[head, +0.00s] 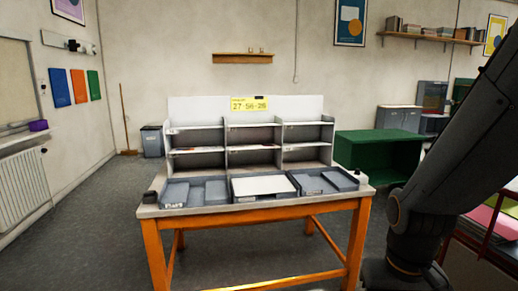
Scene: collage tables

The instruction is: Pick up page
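A white page-like sheet (263,185) lies flat in the middle tray (264,199) at the front of the orange-legged table (250,213). I cannot tell whether it is one sheet or a stack. Grey trays stand on either side, the left tray (172,197) and the right tray (346,184), each with grey pieces in it. My arm crosses the right of the head view, in front of the table's right side. My gripper is not in view.
A grey shelf unit (226,150) with a yellow label (249,104) stands at the table's back. A green cabinet (372,152) is behind on the right. Coloured sheets (490,220) lie at the right edge. Floor (85,230) left of the table is clear.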

